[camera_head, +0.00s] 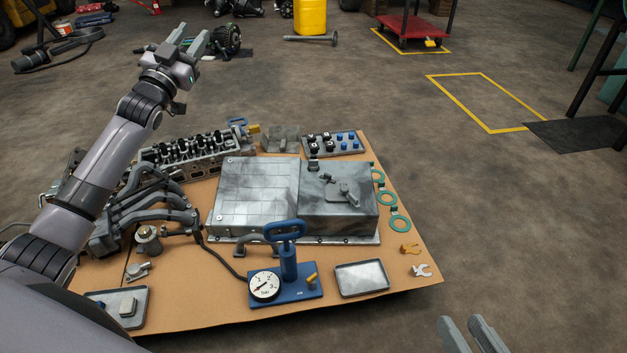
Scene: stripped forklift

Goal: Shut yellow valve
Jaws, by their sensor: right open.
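A small yellow valve lever (311,281) stands on the right part of the blue base (304,297) of a hand pump, tilted. The pump has a blue upright handle (286,232) and a round white gauge (264,285). My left gripper (190,38) is open and empty, high at the upper left, far from the valve. My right gripper (470,327) shows only its fingertips at the bottom edge. It is open and empty, to the right of the valve and apart from it.
A large grey metal case (255,195) stands behind the pump on the brown tabletop. A grey tray (362,278) lies right of the pump. A dark hose runs to the pump from the left.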

